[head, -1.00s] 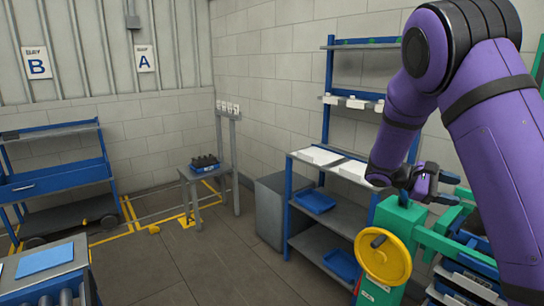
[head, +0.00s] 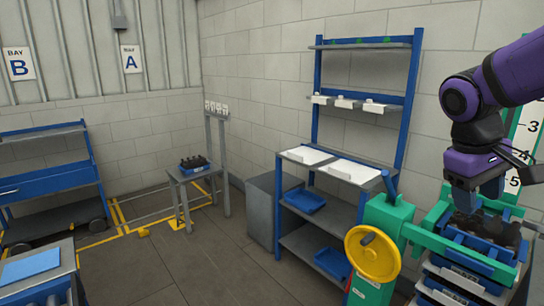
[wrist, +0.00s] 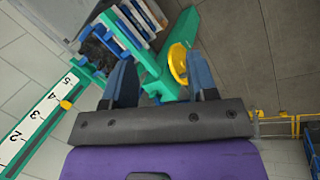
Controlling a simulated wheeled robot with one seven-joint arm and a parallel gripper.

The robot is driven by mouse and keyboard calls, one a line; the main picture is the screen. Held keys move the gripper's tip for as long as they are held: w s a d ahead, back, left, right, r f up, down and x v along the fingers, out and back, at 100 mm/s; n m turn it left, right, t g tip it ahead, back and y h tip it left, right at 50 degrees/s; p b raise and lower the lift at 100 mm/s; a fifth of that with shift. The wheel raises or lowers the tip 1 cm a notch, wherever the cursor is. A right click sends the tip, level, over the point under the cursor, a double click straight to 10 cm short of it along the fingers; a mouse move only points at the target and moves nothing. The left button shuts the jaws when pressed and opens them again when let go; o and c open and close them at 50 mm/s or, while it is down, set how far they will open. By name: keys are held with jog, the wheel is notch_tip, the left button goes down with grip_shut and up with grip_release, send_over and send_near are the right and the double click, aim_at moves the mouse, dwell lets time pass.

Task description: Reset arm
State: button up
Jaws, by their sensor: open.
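My gripper (head: 477,198) hangs at the right of the head view, with its blue fingers pointing down. In the wrist view my gripper (wrist: 162,78) has its two blue fingers spread apart with nothing between them. In the wrist view the dark bottles (wrist: 97,50) lie beyond the left finger. I cannot tell the exact gap between fingers and bottles.
A green stand (head: 400,212) with a yellow handwheel (head: 372,254) stands left of my gripper. A numbered scale (head: 522,150) rises at the right. A blue-framed shelf (head: 318,215) stands behind. A small table (head: 190,172) holds another dark-bottle crate.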

jog(key=s+a+r+m+t+y, duration=0.1)
jog(key=s+a+t, duration=0.4)
jog(key=s, duration=0.5)
jog(key=a+r+y, duration=0.1)
jog(key=a+y, duration=0.1)
jog(key=shift+a+r+m+t+y, duration=0.15)
jog(key=shift+r+m+t+y, duration=0.15)
jog(key=shift+r+m+t, duration=0.1)
